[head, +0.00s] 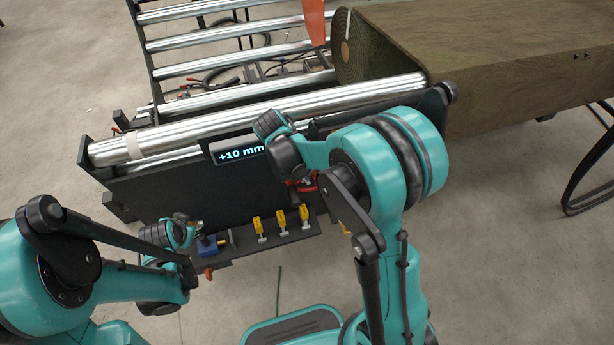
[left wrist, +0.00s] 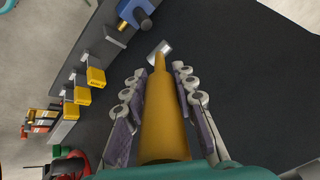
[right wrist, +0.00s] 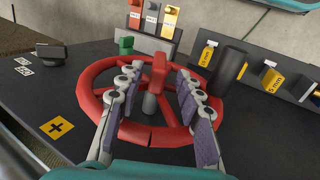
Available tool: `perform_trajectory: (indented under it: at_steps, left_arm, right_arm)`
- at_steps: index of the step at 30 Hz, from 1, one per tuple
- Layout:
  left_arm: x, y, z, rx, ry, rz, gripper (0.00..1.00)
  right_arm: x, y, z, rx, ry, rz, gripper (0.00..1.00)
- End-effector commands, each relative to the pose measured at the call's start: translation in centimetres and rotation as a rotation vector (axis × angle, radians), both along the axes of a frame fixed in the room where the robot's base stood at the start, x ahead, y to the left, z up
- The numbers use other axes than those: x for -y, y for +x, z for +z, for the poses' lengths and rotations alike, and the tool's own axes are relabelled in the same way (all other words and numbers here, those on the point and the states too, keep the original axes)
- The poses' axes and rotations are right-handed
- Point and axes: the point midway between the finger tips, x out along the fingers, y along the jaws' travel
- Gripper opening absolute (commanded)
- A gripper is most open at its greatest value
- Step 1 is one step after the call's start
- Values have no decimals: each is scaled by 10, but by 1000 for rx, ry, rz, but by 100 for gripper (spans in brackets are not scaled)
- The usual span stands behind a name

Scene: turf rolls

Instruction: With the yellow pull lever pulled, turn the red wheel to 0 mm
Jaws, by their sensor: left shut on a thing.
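The display (head: 240,155) on the dark machine panel reads +10 mm. The yellow pull lever (left wrist: 166,115) lies between the fingers of my left gripper (left wrist: 158,85) in the left wrist view, and that gripper is shut on it. In the head view my left gripper (head: 185,228) is at the lower left of the panel. The red wheel (right wrist: 98,78) fills the middle of the right wrist view and shows partly in the head view (head: 303,186). My right gripper (right wrist: 157,85) is open over the wheel, with its upright red knob (right wrist: 158,68) between the fingers.
Yellow tags (head: 281,222) hang along the panel's lower ledge, beside a blue block (head: 208,246). In the right wrist view a black post (right wrist: 230,68) stands just right of the wheel. Rollers (head: 230,108) and a large turf roll (head: 490,70) lie behind the panel.

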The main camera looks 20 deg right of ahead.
Motion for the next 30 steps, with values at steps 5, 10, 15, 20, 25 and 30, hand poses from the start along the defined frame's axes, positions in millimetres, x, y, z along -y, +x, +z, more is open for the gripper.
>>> perform_trajectory:
  at_steps: [5,10,15,20,25,30]
  left_arm:
    - [1,-2,-1,-4,-3,-2,0]
    - [1,-1,-1,-4,-3,-2,0]
    - [1,-1,-1,-4,-2,-1,0]
    - [1,-1,-1,-4,-2,-1,0]
    - [1,-1,-1,-4,-2,-1,0]
    - [1,-1,-1,-4,-2,-1,0]
  right_arm:
    - [-18,-1,37,0,0,3,36]
    - [-31,0,64,-1,0,2,36]
    - [-37,0,78,-1,0,2,36]
    - [-38,0,80,0,0,1,36]
    - [-38,0,80,0,0,1,26]
    - [-40,-2,79,-38,31,71,0]
